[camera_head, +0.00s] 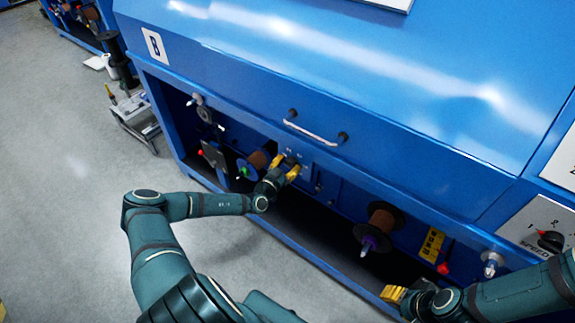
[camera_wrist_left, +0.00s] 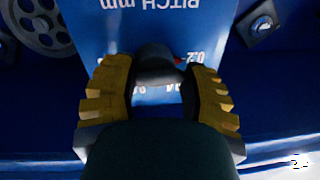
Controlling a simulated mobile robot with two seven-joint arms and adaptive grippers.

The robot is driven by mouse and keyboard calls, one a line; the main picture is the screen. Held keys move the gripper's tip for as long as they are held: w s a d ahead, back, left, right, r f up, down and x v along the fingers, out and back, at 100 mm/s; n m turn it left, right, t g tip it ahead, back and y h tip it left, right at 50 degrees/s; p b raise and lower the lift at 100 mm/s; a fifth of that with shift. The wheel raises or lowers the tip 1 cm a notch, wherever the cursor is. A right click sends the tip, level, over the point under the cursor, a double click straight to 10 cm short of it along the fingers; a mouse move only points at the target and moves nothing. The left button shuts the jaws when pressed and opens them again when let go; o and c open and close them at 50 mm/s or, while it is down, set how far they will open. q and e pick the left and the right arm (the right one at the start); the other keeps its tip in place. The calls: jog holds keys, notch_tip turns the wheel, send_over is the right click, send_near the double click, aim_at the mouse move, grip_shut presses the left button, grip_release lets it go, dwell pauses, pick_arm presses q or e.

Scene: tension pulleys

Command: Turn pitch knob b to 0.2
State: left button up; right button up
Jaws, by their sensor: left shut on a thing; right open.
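Pitch knob b is the dark grey knob (camera_wrist_left: 155,66) on a blue panel (camera_wrist_left: 118,38) marked "PITCH mm", upside down in the left wrist view. A small red mark shows at the knob's right side, beside the printed 0.2; other scale numbers are partly hidden. My left gripper (camera_head: 285,168) is at this panel under the machine's hood. In the left wrist view its yellow-padded fingers (camera_wrist_left: 157,85) are on either side of the knob, shut on it. My right gripper (camera_head: 404,298) is open, low at the right, partly hidden by its arm.
The blue hood (camera_head: 330,85) with a metal handle (camera_head: 313,133) overhangs the bay. A brown spool (camera_head: 383,220) with a purple tip stands to the right of my left gripper, another spool (camera_head: 258,162) close on its left. A speed dial (camera_head: 550,242) is at far right.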

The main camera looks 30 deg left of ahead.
pick_arm(q)
jog(key=shift+s+d+f, duration=0.15)
jog(key=shift+d+f, duration=0.25)
jog(key=shift+d, duration=0.2)
jog(key=o, duration=1)
jog(key=shift+a, duration=0.1)
jog(key=shift+r, duration=0.1)
jog(key=s, duration=1.1)
jog(key=shift+s, duration=0.4)
jog(key=shift+a, duration=0.1)
